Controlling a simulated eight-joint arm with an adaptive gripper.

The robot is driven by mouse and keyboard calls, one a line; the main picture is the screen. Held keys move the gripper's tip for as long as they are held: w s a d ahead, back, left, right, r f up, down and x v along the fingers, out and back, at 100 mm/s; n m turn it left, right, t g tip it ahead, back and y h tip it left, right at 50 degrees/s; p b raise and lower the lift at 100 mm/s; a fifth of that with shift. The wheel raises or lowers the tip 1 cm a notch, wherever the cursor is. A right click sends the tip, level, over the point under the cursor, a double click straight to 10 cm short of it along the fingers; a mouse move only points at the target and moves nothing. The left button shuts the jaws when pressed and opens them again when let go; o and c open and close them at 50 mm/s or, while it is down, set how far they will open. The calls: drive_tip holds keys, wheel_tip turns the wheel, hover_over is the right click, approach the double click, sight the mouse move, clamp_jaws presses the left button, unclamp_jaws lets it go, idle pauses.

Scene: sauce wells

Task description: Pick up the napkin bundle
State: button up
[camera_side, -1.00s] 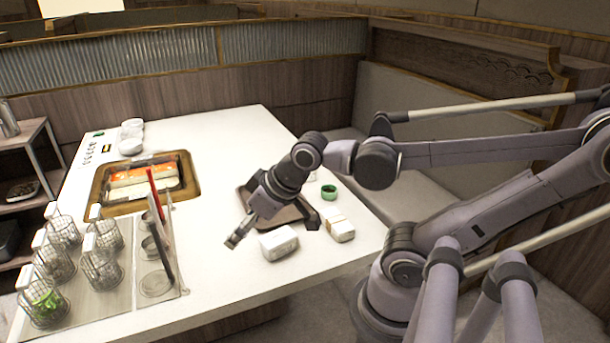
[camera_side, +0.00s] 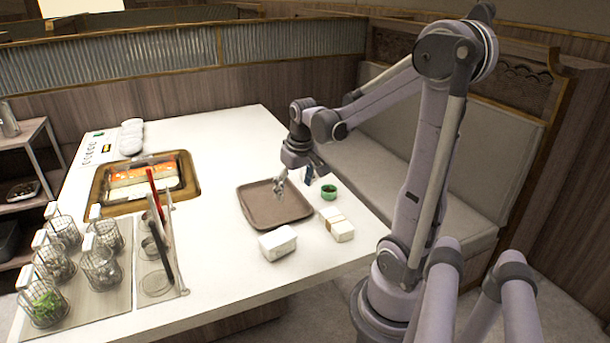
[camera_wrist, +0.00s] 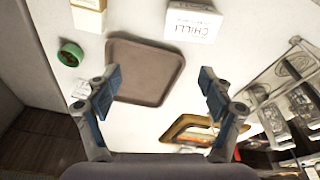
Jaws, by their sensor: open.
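The napkin bundle (camera_side: 336,224) looks like a white block with a tan band. It lies on the white table near its right edge, right of the white box. In the wrist view the bundle (camera_wrist: 88,14) is at the top left, cut by the frame edge. My gripper (camera_side: 294,182) is open and empty above the far part of the brown tray, up and left of the bundle in the side view. In the wrist view my gripper's fingers (camera_wrist: 160,74) are wide apart, with tray and bare table beyond them.
The brown tray (camera_side: 262,209) is empty. A white box (camera_side: 278,243), marked CHILLI in the wrist view (camera_wrist: 193,20), stands before it. A green cup (camera_side: 329,192) is behind the bundle. Wire baskets (camera_side: 103,266), a rack and a food well (camera_side: 97,190) fill the left side.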

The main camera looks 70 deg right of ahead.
drive_tip(key=s+d+f+m+g+y, duration=0.1)
drive_tip(key=s+d+f+m, duration=0.1)
drive_tip(key=s+d+f, duration=0.3)
drive_tip(key=s+d+f+m+g, duration=0.1)
drive_tip(key=s+d+f, duration=0.15)
drive_tip(key=d, duration=0.35)
hover_over(337, 219)
drive_tip(key=shift+w+f, duration=0.2)
drive_tip(key=shift+f, duration=1)
drive_tip(key=shift+w+f, duration=0.2)
drive_tip(key=shift+f, duration=1)
drive_tip(key=shift+s+a+f, duration=0.1)
drive_tip(key=shift+s+f, duration=0.1)
drive_tip(key=shift+f, duration=1.1)
drive_tip(key=shift+s+f, duration=0.15)
drive_tip(key=shift+f, duration=1.15)
drive_tip(key=c, duration=1.3)
